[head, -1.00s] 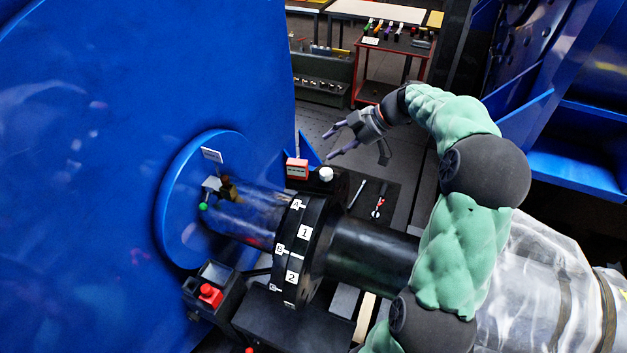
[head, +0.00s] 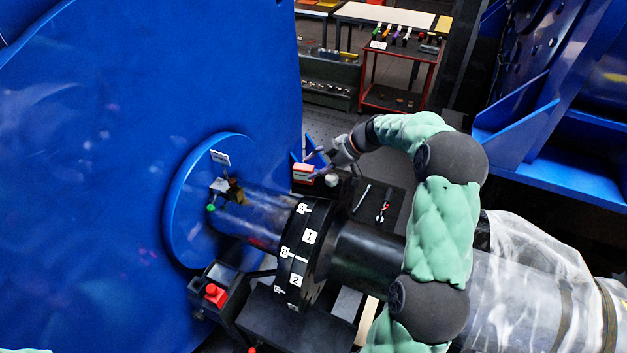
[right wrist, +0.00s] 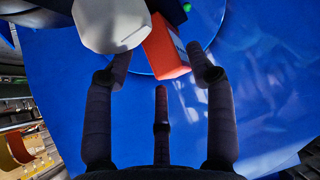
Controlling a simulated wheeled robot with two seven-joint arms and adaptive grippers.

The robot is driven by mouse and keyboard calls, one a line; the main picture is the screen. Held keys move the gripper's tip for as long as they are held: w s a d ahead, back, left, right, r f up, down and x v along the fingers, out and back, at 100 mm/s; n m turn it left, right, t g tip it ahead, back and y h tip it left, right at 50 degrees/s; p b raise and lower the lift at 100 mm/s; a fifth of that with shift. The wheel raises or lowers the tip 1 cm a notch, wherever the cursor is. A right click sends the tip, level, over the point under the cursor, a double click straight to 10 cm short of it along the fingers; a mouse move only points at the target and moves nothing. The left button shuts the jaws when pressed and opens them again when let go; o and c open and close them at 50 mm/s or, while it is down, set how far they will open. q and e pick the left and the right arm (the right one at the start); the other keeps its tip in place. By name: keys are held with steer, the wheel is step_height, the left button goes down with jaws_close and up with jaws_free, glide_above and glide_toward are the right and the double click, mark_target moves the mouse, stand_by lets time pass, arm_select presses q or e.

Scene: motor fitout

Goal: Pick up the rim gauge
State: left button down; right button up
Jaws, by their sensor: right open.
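The rim gauge appears to be the small red box with a white label (head: 303,171), standing beside the shaft near the big blue disc. It also shows in the right wrist view as an orange-red block (right wrist: 166,50). My right gripper (head: 318,160) is open and close to the box, reaching in from the right. In the right wrist view its open fingers (right wrist: 160,75) point towards the box, which appears beyond and between the fingertips. I cannot tell whether any finger touches it. My left gripper is not in view.
A white round-topped item (head: 331,180) stands right beside the box and looms near a fingertip in the wrist view (right wrist: 108,25). A black mat with tools (head: 378,204) lies to the right. The numbered black collar (head: 305,250) and the blue disc (head: 90,150) bound the space.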

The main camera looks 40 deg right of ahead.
steer(key=shift+x, duration=1.25)
jaws_close()
steer(key=shift+w+d+r, duration=0.1)
steer(key=shift+r, duration=0.05)
